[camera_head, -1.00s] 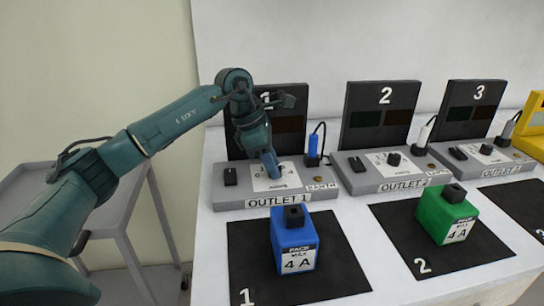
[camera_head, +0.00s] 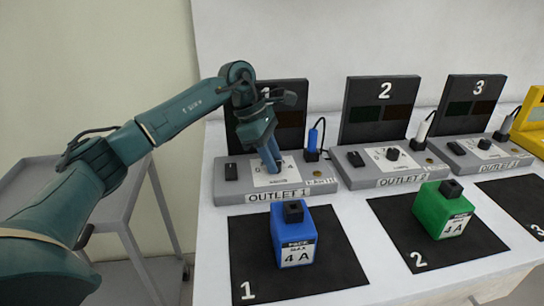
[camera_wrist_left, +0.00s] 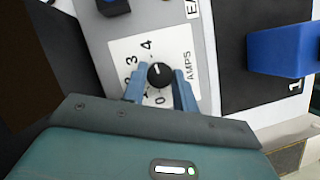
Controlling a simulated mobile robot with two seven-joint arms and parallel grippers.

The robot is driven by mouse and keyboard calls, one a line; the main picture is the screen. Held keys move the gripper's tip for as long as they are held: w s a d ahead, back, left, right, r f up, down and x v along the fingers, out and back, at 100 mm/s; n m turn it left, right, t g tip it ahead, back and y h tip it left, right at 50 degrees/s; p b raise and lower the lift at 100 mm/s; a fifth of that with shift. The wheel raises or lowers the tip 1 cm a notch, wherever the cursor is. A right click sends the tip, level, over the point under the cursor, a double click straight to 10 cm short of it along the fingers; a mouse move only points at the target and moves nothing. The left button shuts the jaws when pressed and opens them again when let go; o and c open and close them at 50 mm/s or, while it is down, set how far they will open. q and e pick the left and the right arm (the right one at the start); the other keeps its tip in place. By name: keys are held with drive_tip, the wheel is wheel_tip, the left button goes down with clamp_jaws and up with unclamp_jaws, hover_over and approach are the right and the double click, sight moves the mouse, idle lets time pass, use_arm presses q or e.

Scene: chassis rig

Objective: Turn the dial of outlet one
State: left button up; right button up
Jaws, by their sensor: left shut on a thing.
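Outlet one (camera_head: 305,188) is a grey box with a white dial plate and a black back panel marked 1. Its dial (camera_wrist_left: 160,75) is a round black knob with a white pointer line, on a plate marked 0 to 4 and AMPS. My left gripper (camera_wrist_left: 159,88) points down at the plate and is shut on the dial, one blue finger on each side of it. In the head view my left gripper (camera_head: 271,166) hides the dial. My right gripper is not in view.
A black switch (camera_head: 231,171) and a blue plug (camera_head: 313,140) flank the dial. A blue 4 A block (camera_head: 293,235) stands on mat 1 in front. Outlet two (camera_head: 390,168) and a green block (camera_head: 442,210) are to the right. A grey side table (camera_head: 115,212) is at left.

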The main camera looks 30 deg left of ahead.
use_arm(q)
drive_tip(key=o, duration=1)
drive_tip(key=shift+c, duration=0.2)
drive_tip(key=shift+r, duration=0.1)
wheel_tip(320, 180, up, 10)
drive_tip(key=shift+p, duration=0.4)
